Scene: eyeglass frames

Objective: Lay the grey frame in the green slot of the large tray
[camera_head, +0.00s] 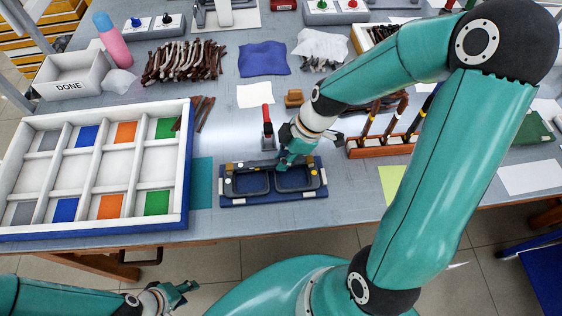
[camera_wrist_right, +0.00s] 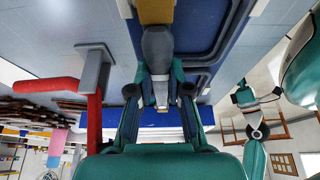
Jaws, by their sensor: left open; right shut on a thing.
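The grey frame (camera_head: 295,188) lies at the blue fixture (camera_head: 235,200), its two lens rims side by side; I cannot tell whether it touches the base. My right gripper (camera_head: 284,163) is shut at the frame's back edge near the middle, pointing down and left. In the right wrist view, the gripper (camera_wrist_right: 159,85) closes around a grey part beside the frame's rims (camera_wrist_right: 213,45); the fingers hide the exact contact. The large tray (camera_head: 185,190) is at the left, with green slots at its back right (camera_head: 166,128) and front right (camera_head: 157,203). My left gripper (camera_head: 178,292) is open and empty, below the table's front edge.
A red-handled clamp (camera_head: 267,116) stands upright behind the fixture. A teal mat (camera_head: 202,183) lies between tray and fixture. A rack of upright tools (camera_head: 385,147) stands to the right. Brown frame parts (camera_head: 185,62) and a DONE box (camera_head: 70,78) are farther back.

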